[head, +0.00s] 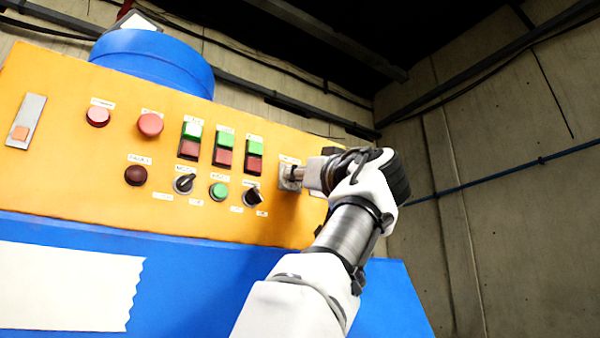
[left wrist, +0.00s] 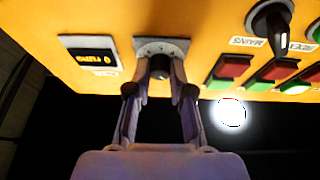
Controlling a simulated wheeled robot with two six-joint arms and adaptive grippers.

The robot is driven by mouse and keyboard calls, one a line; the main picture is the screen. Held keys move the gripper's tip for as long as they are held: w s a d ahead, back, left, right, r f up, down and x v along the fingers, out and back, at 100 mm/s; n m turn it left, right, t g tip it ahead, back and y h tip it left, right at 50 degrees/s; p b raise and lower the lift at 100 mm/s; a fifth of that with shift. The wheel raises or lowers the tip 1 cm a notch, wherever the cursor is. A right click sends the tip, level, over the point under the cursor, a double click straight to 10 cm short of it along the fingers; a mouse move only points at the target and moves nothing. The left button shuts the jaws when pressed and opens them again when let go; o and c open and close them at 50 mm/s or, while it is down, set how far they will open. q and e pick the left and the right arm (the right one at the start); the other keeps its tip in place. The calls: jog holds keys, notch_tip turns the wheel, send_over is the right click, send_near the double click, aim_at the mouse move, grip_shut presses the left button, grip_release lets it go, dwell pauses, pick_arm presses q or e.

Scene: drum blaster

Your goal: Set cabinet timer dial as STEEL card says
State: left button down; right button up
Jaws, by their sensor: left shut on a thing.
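The yellow cabinet panel (head: 60,195) fills the left of the head view. At its right end is a grey plate (head: 284,184) with a dial, mostly hidden there by my left gripper (head: 297,174). In the left wrist view the dark dial (left wrist: 160,66) sticks out from its grey plate (left wrist: 175,45). My left gripper (left wrist: 158,90) has its fingertips on both sides of the dial and is shut on it. The dial's setting cannot be read. No STEEL card can be made out. My right gripper is not in view.
A small dark display (left wrist: 90,55) with yellow characters sits beside the dial. Black selector knobs (head: 184,183), green-red button pairs (head: 224,149) and red lamps (head: 97,117) are on the panel. A blue drum (head: 150,62) is behind. A blank white sheet (head: 65,288) is below.

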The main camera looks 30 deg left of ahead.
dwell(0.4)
pick_arm(q)
jog(key=c, duration=1.1)
grip_release()
jog(key=shift+o, duration=0.3)
jog(key=shift+w+a, duration=0.1)
jog(key=shift+a, duration=0.05)
jog(key=v, duration=1.2)
jog(key=shift+f, duration=0.2)
jog(key=shift+a, duration=0.1)
